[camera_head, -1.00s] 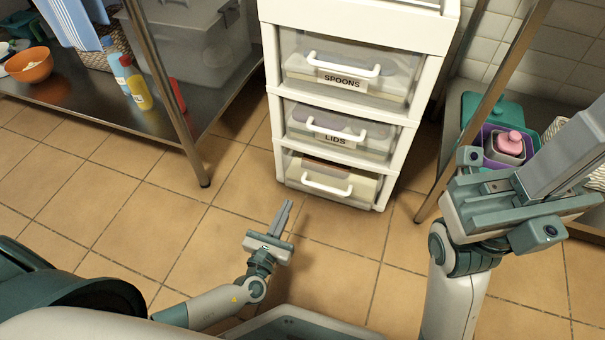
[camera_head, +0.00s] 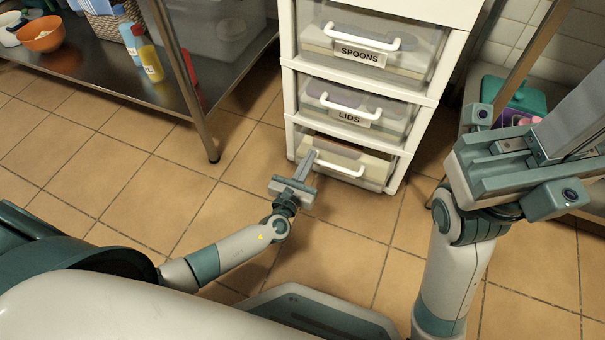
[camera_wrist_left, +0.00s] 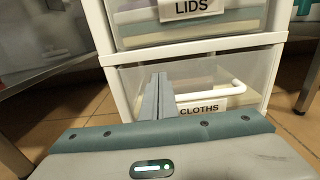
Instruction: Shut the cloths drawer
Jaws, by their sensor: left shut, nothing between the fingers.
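The cloths drawer (camera_head: 374,172) is the bottom clear-fronted drawer of a white unit, with a white handle. Its label (camera_wrist_left: 199,108) reads CLOTHS in the left wrist view. It looks at most slightly out; I cannot tell the exact gap. My left gripper (camera_head: 312,158) is shut and empty, its fingers pointing at the left part of the drawer front, left of the handle. In the left wrist view the fingertips (camera_wrist_left: 158,77) overlap that front; contact cannot be told. My right gripper (camera_head: 578,112) is raised at the right, away from the drawer; its jaw gap is unclear.
The lids drawer (camera_head: 385,116) and spoons drawer (camera_head: 415,59) sit above. A metal table leg (camera_head: 186,85) stands left of the unit, and a shelf post (camera_head: 522,62) stands right. Tiled floor (camera_head: 135,190) in front is clear.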

